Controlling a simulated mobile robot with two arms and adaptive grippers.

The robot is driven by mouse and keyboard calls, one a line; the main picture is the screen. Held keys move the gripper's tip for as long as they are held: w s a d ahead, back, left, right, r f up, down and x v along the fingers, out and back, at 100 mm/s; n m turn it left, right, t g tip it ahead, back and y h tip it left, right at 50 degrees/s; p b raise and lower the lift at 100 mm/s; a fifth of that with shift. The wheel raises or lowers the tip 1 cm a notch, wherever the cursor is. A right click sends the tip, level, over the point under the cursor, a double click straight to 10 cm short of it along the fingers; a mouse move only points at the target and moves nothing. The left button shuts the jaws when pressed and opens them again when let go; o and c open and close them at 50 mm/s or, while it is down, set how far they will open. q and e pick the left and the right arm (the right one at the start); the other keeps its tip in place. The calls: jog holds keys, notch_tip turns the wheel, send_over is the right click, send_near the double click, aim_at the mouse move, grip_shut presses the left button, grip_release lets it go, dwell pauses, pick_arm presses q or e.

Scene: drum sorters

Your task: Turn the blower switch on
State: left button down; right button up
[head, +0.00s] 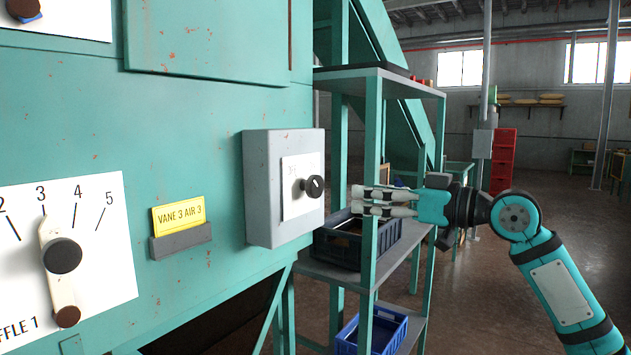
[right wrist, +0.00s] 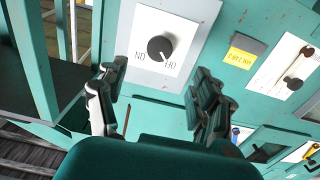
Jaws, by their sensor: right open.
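The blower switch is a round black knob (head: 314,186) on a white plate (head: 297,205), on the front of a grey box (head: 259,190) fixed to the green machine. In the right wrist view the knob (right wrist: 160,48) has a light pointer mark at its lower right edge, and the plate bears dark letters below it on either side. My right gripper (head: 354,201) is open and empty, a short gap to the right of the knob, with its fingers pointing at it. In the right wrist view its fingers lie apart, below the knob on either side. My left gripper is not in view.
A baffle lever (head: 54,259) on a numbered plate and a yellow label (head: 179,215) are left of the box. A green shelf rack (head: 372,190) with a dark blue crate (head: 385,246) stands behind and beneath my gripper. Open floor lies at right.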

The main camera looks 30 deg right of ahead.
aim_at(318, 187)
jog(key=p+x, duration=0.6)
jog(key=x, duration=0.5)
jog(key=shift+w+r, duration=0.15)
jog(key=shift+w, duration=0.25)
jog(key=shift+w+a+p, duration=0.25)
jog(key=shift+w+p, duration=0.05)
jog(key=shift+w, duration=0.15)
jog(key=c, duration=1.2)
